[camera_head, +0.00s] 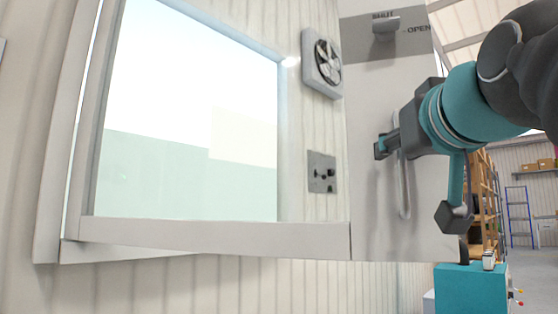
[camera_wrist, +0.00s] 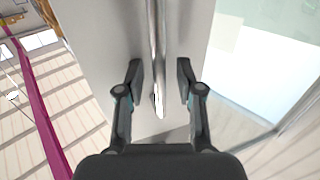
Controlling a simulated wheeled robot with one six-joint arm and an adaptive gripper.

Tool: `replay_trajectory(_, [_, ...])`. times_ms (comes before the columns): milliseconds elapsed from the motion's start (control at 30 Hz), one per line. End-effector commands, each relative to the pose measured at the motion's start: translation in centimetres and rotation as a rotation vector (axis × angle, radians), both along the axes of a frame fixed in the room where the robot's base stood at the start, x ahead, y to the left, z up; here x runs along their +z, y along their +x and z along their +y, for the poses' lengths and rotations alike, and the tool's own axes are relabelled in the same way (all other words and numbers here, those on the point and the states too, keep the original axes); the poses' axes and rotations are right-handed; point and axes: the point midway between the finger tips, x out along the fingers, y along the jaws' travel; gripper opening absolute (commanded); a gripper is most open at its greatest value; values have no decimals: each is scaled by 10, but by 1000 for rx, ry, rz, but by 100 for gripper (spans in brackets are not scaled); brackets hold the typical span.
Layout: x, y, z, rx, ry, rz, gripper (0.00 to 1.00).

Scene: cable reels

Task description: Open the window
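The window has a pale frame (camera_head: 63,190) and a sash whose bottom rail (camera_head: 220,236) sits askew to it, so the sash appears swung partly out. At its right is a wide pale panel (camera_head: 365,215) with a printed label containing OPEN and a small grey knob (camera_head: 386,27). A vertical metal bar handle (camera_head: 403,175) is on this panel; it also shows in the wrist view (camera_wrist: 156,50). My gripper (camera_head: 382,147) is at the bar. In the wrist view its fingers (camera_wrist: 160,78) are open, one on each side of the bar, with gaps showing.
Shelving (camera_head: 485,200) and a blue ladder (camera_head: 518,215) stand far off at the right. A magenta beam (camera_wrist: 40,115) crosses the wrist view's left.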

Motion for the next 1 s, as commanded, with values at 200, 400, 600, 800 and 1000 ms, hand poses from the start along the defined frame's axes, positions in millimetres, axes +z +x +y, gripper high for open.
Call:
replay_trajectory(200, [30, 1, 0, 0, -1, -1, 37])
replay_trajectory(400, [55, 0, 0, 0, -1, -2, 37])
replay_trajectory(600, [75, 0, 0, 0, 0, -2, 37])
replay_trajectory(800, [85, 0, 0, -1, -1, -2, 37])
replay_trajectory(1000, [88, 0, 0, -1, -1, -1, 37])
